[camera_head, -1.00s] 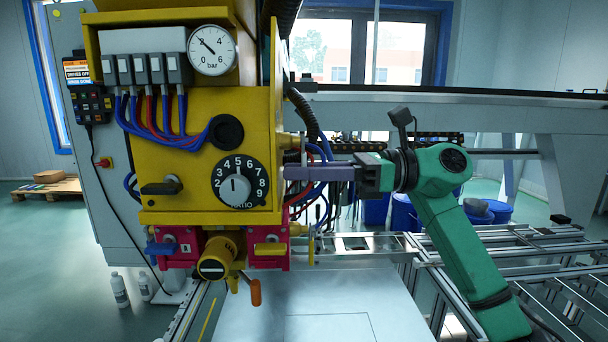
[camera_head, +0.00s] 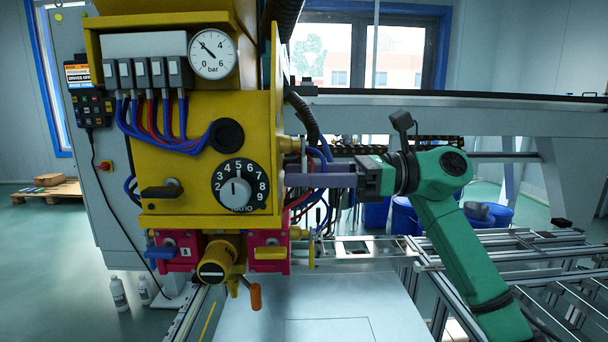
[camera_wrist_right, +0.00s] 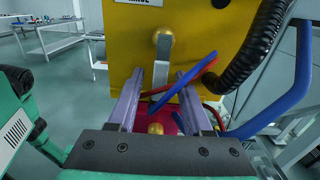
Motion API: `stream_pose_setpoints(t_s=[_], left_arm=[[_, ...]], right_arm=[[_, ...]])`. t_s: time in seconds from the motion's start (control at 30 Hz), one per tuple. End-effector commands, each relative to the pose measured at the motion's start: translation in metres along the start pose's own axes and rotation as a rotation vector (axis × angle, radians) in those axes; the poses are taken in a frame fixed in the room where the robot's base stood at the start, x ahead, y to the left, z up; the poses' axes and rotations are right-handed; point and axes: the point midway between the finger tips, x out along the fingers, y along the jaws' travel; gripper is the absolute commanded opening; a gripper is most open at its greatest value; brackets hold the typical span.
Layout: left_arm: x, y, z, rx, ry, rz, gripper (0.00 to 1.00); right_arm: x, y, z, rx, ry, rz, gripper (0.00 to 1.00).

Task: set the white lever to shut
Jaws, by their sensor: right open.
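The white lever (camera_wrist_right: 160,76) hangs down from a brass ball-shaped fitting (camera_wrist_right: 163,38) on the side of the yellow panel in the right wrist view. In the head view its upper part (camera_head: 303,148) shows as a thin pale strip at the panel's right side. My right gripper (camera_wrist_right: 160,82) is open, with its two purple fingers on either side of the lever in the picture. I cannot tell whether a finger touches it. In the head view the right gripper (camera_head: 288,180) reaches in from the right, level with the numbered dial. My left gripper is not in view.
Red and blue hoses (camera_wrist_right: 190,78) pass close to the fingers, and a black corrugated hose (camera_wrist_right: 262,45) runs at the right. A second brass knob (camera_wrist_right: 155,128) sits below on a red block. The yellow panel (camera_head: 155,130) carries a gauge (camera_head: 212,54) and a dial (camera_head: 240,186).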

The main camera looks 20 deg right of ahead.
Motion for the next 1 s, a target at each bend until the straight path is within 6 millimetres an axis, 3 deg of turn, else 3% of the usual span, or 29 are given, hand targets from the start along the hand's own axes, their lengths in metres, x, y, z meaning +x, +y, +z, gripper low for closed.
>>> stream_pose_setpoints(t_s=[0.17, 0.4, 0.53, 0.7, 1.0], left_arm=[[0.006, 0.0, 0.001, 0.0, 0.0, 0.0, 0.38], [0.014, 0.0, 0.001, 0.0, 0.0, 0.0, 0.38], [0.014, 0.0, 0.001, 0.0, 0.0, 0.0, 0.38], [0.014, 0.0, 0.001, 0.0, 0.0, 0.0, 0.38], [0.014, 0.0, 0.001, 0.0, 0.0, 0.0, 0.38]], right_arm=[[-0.028, -0.001, -0.002, 0.001, 0.001, -0.005, 0.5], [-0.1, -0.001, -0.002, 0.002, 0.001, -0.006, 0.5], [-0.129, -0.001, 0.0, 0.002, 0.0, -0.004, 0.5], [-0.144, 0.0, -0.001, 0.0, 0.0, -0.001, 0.5], [-0.144, 0.0, 0.0, 0.0, 0.0, 0.0, 0.5]])
